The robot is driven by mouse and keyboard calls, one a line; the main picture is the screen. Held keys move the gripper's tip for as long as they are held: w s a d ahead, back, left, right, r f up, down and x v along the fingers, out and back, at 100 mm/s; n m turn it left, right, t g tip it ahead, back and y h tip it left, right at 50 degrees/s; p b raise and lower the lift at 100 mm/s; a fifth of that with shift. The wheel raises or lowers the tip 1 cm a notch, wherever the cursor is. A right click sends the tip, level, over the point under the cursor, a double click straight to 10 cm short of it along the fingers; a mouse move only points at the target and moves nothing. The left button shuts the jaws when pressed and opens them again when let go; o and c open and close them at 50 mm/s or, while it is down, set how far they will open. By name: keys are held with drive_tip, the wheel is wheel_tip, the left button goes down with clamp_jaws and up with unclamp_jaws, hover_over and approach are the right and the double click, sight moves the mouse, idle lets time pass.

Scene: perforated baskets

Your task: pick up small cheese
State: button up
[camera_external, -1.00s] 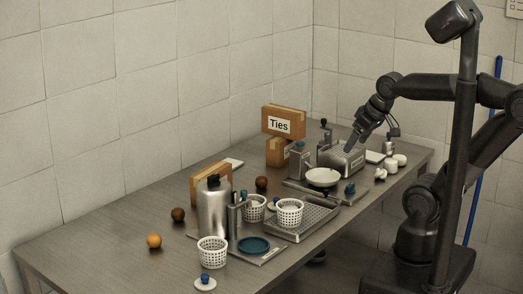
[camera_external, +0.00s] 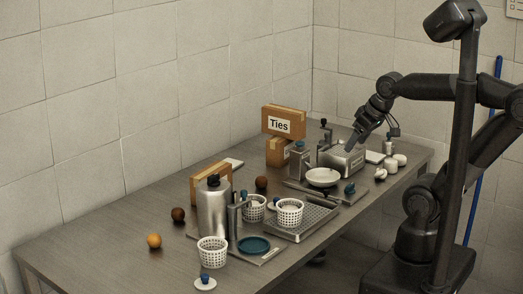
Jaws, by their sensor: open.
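I cannot tell for sure which thing is the small cheese. Small pale pieces stand at the table's right end: a round one (camera_external: 400,160), a short white cylinder (camera_external: 391,165) and a smaller white piece (camera_external: 380,174). My gripper (camera_external: 350,148) points down and to the left, over or just behind the metal box (camera_external: 342,160), left of these pieces. It is open, and I see nothing held in it. Its fingertips are small and dark, so their gap and any contact with the box are unclear.
A white bowl (camera_external: 322,177) stands in front of the metal box. Perforated white baskets (camera_external: 212,251), a metal tray (camera_external: 302,226) and a steel flask (camera_external: 213,210) crowd the middle. Cardboard boxes (camera_external: 283,122) stand behind. The table's left part (camera_external: 90,240) is mostly clear.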

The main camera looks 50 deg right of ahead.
drive_tip(key=c, duration=0.3)
drive_tip(key=n+g+h, duration=0.2)
drive_tip(key=n+g, duration=0.2)
drive_tip(key=n, duration=0.1)
hover_over(261, 177)
drive_tip(key=s+a, duration=0.1)
drive_tip(key=a+x, duration=0.1)
drive_tip(key=x, duration=0.4)
drive_tip(key=s+a+x, duration=0.1)
drive_tip(key=x, duration=0.5)
drive_tip(key=s+x, duration=0.1)
drive_tip(key=x, duration=0.4)
drive_tip(key=shift+s+a+f, duration=0.1)
drive_tip(key=shift+a+f, duration=0.3)
drive_tip(key=shift+f, duration=0.15)
drive_tip(key=shift+x, duration=2.85)
